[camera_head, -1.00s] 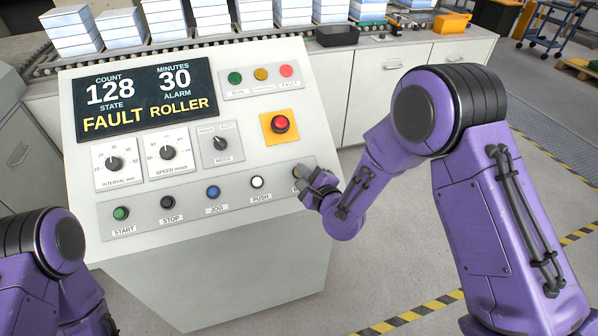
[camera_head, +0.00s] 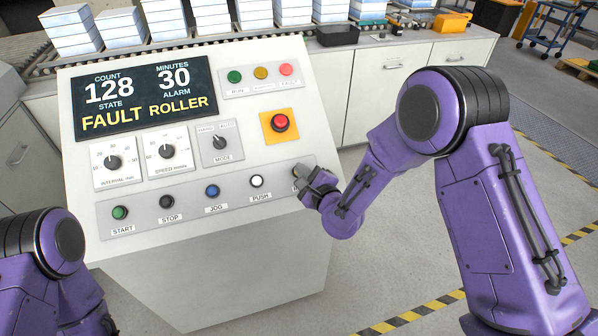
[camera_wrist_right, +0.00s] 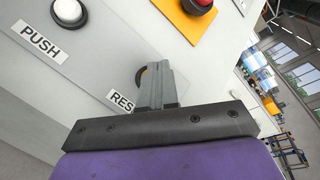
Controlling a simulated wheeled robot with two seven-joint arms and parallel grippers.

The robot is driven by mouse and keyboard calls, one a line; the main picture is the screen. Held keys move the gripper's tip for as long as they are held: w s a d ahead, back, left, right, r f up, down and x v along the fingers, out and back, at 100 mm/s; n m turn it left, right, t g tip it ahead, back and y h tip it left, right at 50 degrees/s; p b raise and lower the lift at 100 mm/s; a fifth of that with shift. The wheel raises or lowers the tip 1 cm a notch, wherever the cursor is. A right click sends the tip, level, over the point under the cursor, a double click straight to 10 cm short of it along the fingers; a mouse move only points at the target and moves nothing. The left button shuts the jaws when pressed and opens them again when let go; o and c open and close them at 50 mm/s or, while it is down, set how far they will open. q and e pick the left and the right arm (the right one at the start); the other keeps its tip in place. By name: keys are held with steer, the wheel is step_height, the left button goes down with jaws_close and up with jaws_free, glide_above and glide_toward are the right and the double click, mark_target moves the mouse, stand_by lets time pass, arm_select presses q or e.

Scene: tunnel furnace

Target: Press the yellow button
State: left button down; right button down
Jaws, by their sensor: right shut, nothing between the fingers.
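The control panel (camera_head: 240,215) has a lower row of round buttons. At its right end my right gripper (camera_head: 302,176) is shut and empty, its tips at the panel face and covering the button there. In the right wrist view the gripper (camera_wrist_right: 160,72) stands in front of that button (camera_wrist_right: 140,76).
A white PUSH button (camera_head: 257,181) is left of my right gripper. A red mushroom button (camera_head: 280,123) on a yellow plate is just above. The screen (camera_head: 143,97) reads FAULT and ROLLER. A roller conveyor (camera_head: 200,48) with white stacks runs behind the panel.

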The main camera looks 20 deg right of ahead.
steer(key=shift+w+f+b, duration=0.25)
steer(key=shift+f+b, duration=0.1)
steer(key=shift+f, duration=0.1)
stand_by(0.7)
steer(key=shift+r, duration=0.15)
steer(key=shift+s+r+p, duration=0.25)
steer(key=shift+r+p, duration=0.15)
steer(key=shift+p, duration=0.1)
steer(key=shift+s+r, duration=0.25)
steer(key=shift+s, duration=0.05)
steer(key=shift+r+p, duration=0.25)
steer(key=shift+p, duration=0.15)
steer(key=s+r+p, duration=0.2)
steer(key=r+p, duration=0.1)
steer(key=shift+s+r, duration=0.3)
steer(key=shift+s, duration=0.1)
